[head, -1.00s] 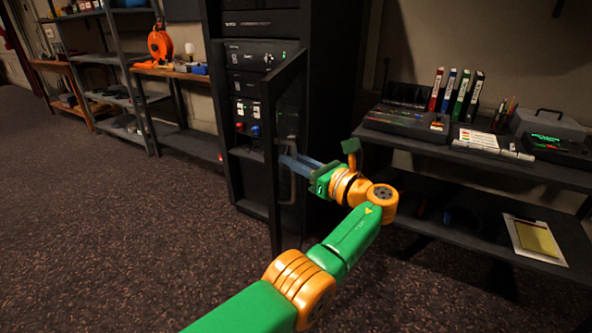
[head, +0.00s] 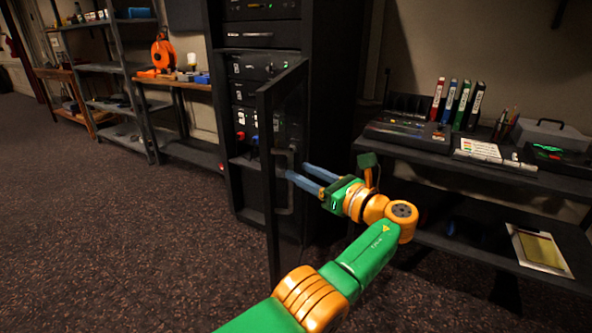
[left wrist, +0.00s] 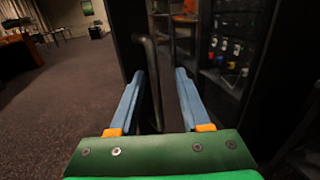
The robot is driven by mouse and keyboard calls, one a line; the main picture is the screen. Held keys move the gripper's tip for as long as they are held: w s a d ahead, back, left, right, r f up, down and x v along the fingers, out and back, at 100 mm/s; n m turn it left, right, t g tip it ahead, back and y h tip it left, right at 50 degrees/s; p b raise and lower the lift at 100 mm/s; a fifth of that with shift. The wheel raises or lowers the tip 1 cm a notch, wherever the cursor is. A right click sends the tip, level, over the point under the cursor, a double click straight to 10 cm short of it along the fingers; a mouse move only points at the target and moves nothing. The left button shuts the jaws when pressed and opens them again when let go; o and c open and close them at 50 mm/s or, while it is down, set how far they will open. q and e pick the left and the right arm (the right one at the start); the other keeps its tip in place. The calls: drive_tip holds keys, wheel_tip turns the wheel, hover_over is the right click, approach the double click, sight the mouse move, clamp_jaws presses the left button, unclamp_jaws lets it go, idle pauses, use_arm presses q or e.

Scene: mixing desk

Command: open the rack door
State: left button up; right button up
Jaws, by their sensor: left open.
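The rack door (head: 268,185), a dark framed panel, stands swung out from the black equipment rack (head: 338,110) in the head view. Its upright bar handle (head: 291,195) is on the side facing my left gripper (head: 296,170). The gripper is open, with its blue fingertips close to the handle. In the left wrist view, the dark handle (left wrist: 152,85) appears between the two open fingers (left wrist: 160,75), nearer the left one. I cannot tell whether either finger touches it. My right gripper is out of view.
A desk (head: 480,180) with a console, binders and a case stands to the right, close to my left arm. The carpet (head: 120,240) left of the door is clear.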

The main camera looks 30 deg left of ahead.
use_arm(q)
drive_tip(key=b+v, duration=0.2)
drive_tip(key=v, duration=0.2)
drive_tip(key=shift+d, duration=0.2)
